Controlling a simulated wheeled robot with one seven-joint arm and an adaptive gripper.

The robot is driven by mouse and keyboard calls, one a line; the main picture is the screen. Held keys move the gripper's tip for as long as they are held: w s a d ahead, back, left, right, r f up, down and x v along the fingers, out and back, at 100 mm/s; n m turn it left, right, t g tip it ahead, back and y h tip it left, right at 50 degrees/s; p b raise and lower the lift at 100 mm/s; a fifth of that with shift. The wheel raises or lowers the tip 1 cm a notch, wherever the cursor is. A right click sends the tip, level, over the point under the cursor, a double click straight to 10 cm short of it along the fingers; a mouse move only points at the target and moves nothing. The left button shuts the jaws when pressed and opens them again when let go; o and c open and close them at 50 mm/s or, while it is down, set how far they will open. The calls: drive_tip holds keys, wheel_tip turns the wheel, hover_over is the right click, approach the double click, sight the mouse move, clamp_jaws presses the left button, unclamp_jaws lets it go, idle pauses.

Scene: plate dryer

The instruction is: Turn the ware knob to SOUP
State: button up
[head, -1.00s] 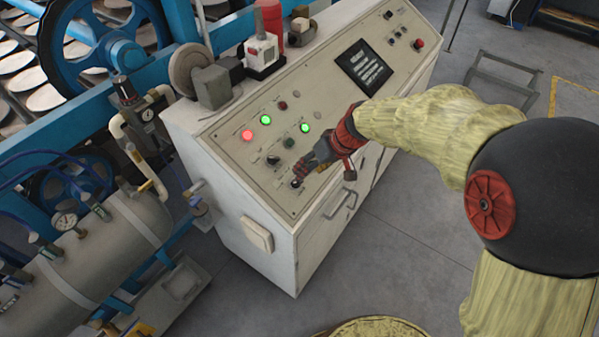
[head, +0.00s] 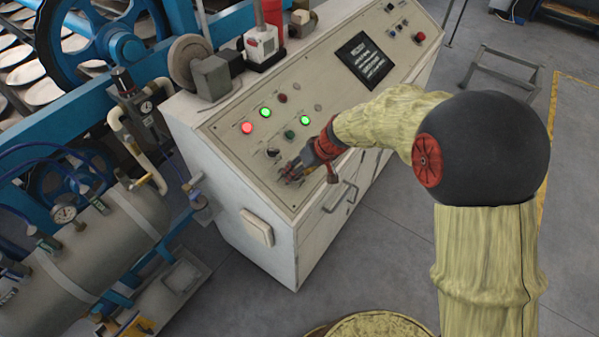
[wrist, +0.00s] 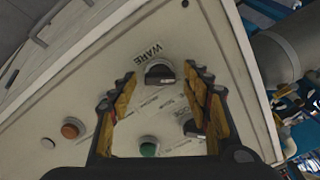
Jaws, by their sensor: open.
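The ware knob (wrist: 159,73) is a dark knob on a light round base, beside the printed word WARE in the wrist view. Its handle lies roughly crosswise in the picture. Small position labels around it are too blurred to read, so I cannot tell where it points. My gripper (wrist: 161,77) is open, its yellow-padded fingers on either side of the knob with visible gaps. In the head view my gripper (head: 290,172) is at the panel's lower left corner and hides the ware knob. I cannot tell how far the fingertips are from the panel.
A second dark knob (wrist: 192,127), a green button (wrist: 148,148) and an orange-red button (wrist: 72,129) are close by on the panel. A lit red lamp (head: 247,128) and green lamps are above. The cabinet's door handle (head: 341,197) sticks out below my wrist.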

drive_tip(key=shift+c, duration=0.9)
drive_tip(key=c, duration=0.9)
drive_tip(key=shift+c, duration=0.2)
drive_tip(key=shift+m, duration=0.4)
drive_tip(key=m, duration=0.2)
drive_tip(key=shift+d+m, duration=0.1)
drive_tip(key=shift+m, duration=0.3)
drive_tip(key=m, duration=0.4)
drive_tip(key=shift+p, duration=0.35)
drive_tip(key=m, duration=0.4)
drive_tip(key=shift+d+y+p, duration=0.1)
drive_tip(key=shift+y+p, duration=0.2)
drive_tip(key=shift+p, duration=0.05)
drive_tip(key=shift+m+p, duration=0.5)
drive_tip(key=shift+m, duration=1.6)
